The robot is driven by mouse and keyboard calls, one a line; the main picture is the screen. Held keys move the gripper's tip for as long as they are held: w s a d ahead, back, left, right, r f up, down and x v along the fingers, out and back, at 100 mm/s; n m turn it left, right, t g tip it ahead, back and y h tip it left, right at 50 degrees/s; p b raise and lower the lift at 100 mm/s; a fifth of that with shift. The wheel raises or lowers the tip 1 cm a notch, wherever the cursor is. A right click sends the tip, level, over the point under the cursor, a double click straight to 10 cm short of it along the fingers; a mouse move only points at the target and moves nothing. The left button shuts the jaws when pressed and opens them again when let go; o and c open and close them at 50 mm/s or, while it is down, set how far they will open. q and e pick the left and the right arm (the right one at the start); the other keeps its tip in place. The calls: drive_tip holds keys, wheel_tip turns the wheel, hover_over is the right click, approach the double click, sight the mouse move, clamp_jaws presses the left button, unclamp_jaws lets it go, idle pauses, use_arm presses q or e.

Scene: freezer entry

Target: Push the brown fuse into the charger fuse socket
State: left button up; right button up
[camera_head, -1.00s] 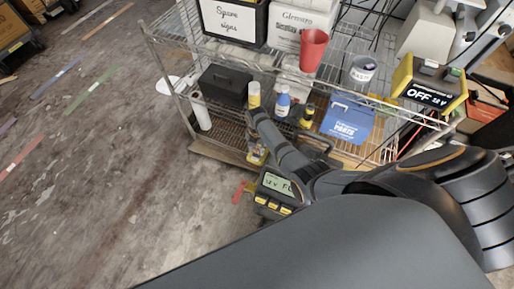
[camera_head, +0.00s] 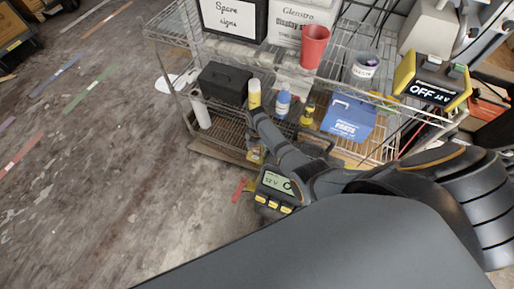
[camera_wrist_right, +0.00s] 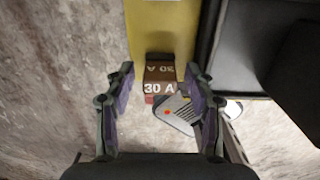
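In the right wrist view a brown fuse (camera_wrist_right: 159,80) marked "30 A" sits at a dark slot in a yellow face (camera_wrist_right: 160,22). How deep it sits cannot be told. My right gripper (camera_wrist_right: 157,76) is open, with one finger on each side of the fuse and gaps to both. In the head view a yellow and black unit with a lit display (camera_head: 276,186) and several yellow buttons is beside my right arm. My right fingertips and the fuse cannot be made out there. My left gripper is not in view.
A wire shelf (camera_head: 215,50) holds a red cup (camera_head: 314,46), a blue box (camera_head: 348,118), bottles and a black case (camera_head: 223,83). A yellow unit reading "OFF 12 V" (camera_head: 430,82) is at its right. Open floor (camera_head: 80,190) lies at the left.

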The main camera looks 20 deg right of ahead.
drive_tip(key=shift+r, duration=0.25)
wheel_tip(320, 180, up, 12)
drive_tip(key=shift+f, duration=0.25)
drive_tip(key=shift+s, duration=0.1)
idle(0.6)
